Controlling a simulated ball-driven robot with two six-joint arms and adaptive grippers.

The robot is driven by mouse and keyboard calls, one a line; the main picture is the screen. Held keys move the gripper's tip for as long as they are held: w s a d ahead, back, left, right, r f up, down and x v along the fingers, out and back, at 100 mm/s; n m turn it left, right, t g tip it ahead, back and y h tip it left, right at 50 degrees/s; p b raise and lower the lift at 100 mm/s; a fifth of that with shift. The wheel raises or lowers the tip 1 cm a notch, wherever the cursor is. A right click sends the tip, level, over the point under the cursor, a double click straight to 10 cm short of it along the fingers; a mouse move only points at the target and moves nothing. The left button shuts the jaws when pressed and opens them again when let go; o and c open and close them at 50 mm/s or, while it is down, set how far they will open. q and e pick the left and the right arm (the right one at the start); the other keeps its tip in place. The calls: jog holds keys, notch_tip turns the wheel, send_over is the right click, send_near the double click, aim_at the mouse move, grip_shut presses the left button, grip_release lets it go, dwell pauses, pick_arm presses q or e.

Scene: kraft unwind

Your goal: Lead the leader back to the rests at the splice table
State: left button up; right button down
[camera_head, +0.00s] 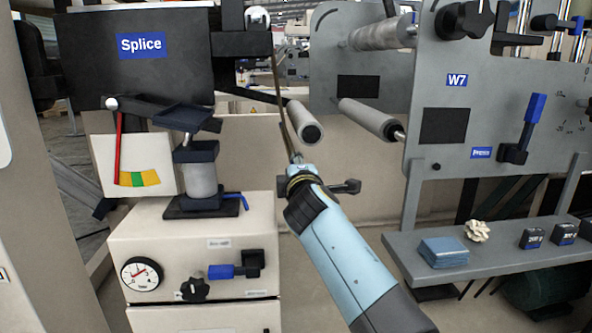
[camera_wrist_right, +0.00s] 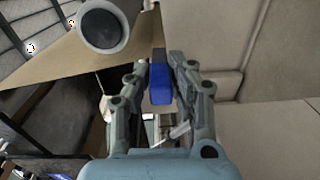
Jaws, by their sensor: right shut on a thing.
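The brown kraft leader (camera_head: 279,95) hangs as a thin, nearly edge-on strip to the right of the dark Splice panel (camera_head: 85,60). In the right wrist view the leader (camera_wrist_right: 62,62) is a broad brown sheet beside a roller end. My right gripper (camera_head: 296,160) reaches up to the strip's lower end. In the wrist view my right gripper (camera_wrist_right: 166,65) is shut on a blue tab (camera_wrist_right: 160,88) by the sheet. How the tab joins the leader is hidden. I cannot clearly make out the rests. My left gripper is out of view.
Two grey rollers, a near one (camera_head: 304,122) and one at the right (camera_head: 368,119), stick out close to my right gripper. A cream cabinet (camera_head: 190,245) with a gauge stands left. A grey shelf (camera_head: 480,262) holding blue pads and small dark blocks is at the right.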

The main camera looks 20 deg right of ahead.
jog(key=shift+f, duration=0.1)
dwell(0.3)
jog(key=shift+w+a+r, duration=0.1)
jog(key=shift+a+r, duration=0.25)
jog(key=shift+r, duration=0.15)
jog(key=shift+w+a+r+p, duration=0.15)
jog(key=shift+a+r+p, duration=0.15)
jog(key=shift+a+r, duration=0.2)
